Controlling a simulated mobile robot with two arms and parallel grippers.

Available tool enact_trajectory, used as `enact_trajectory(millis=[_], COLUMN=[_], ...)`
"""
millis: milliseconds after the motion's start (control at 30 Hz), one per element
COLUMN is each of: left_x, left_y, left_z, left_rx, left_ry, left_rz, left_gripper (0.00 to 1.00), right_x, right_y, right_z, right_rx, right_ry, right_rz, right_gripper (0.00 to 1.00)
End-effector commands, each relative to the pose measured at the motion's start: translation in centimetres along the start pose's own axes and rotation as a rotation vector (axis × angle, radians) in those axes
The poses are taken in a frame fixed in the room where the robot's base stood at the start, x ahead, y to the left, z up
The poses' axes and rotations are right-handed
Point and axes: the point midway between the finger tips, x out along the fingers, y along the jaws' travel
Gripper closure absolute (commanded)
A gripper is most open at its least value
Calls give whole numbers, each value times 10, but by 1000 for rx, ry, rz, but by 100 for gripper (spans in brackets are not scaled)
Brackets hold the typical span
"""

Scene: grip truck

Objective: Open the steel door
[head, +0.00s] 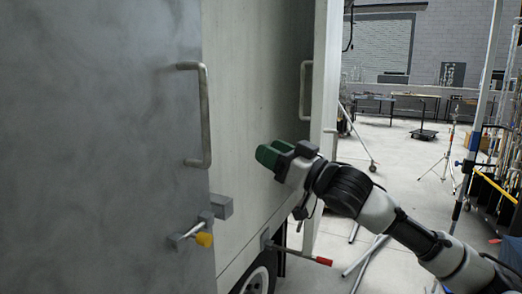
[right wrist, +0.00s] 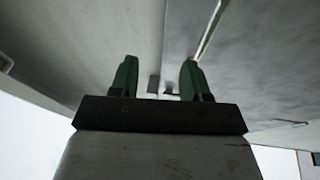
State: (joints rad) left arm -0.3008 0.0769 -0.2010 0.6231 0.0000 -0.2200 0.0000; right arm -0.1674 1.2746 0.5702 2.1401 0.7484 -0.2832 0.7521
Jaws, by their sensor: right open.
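The grey steel door (head: 100,150) fills the left of the head view. A bent metal bar handle (head: 205,118) is on it near its right edge. Below the handle sits a latch block (head: 221,206) with a lever that has a yellow tip (head: 204,239). My right gripper (head: 268,155), with green fingers, is to the right of the handle and apart from it, in front of the pale panel. In the right wrist view its two fingers (right wrist: 158,80) stand apart with nothing between them; door surfaces show beyond. My left gripper is not in view.
The pale truck panel (head: 255,90) right of the steel door has another bar handle (head: 305,90) near its far edge. A red-tipped lever (head: 323,261) sticks out low, near a wheel (head: 258,280). Stands and a rack of poles are at the right; open floor (head: 395,160) lies behind my arm.

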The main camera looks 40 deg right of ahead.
Motion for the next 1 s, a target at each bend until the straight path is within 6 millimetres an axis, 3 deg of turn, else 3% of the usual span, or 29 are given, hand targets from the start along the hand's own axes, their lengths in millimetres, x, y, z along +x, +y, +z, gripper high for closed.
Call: enact_trajectory(millis=[33,100,233,667,1000], left_x=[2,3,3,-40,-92], left_y=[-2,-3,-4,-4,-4], left_z=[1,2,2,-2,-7], left_rx=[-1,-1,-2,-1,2], left_ry=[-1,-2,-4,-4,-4], left_rz=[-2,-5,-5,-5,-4], left_gripper=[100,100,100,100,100], right_x=[0,-1,-3,23,53], right_y=[-21,-42,-62,-68,-73], right_z=[-10,-21,-31,-40,-42], right_rx=[-9,-12,-14,-13,-9], right_ry=[9,16,22,26,25], right_rz=[-47,-94,-138,-143,-144], right_gripper=[53,53,53,53,53])
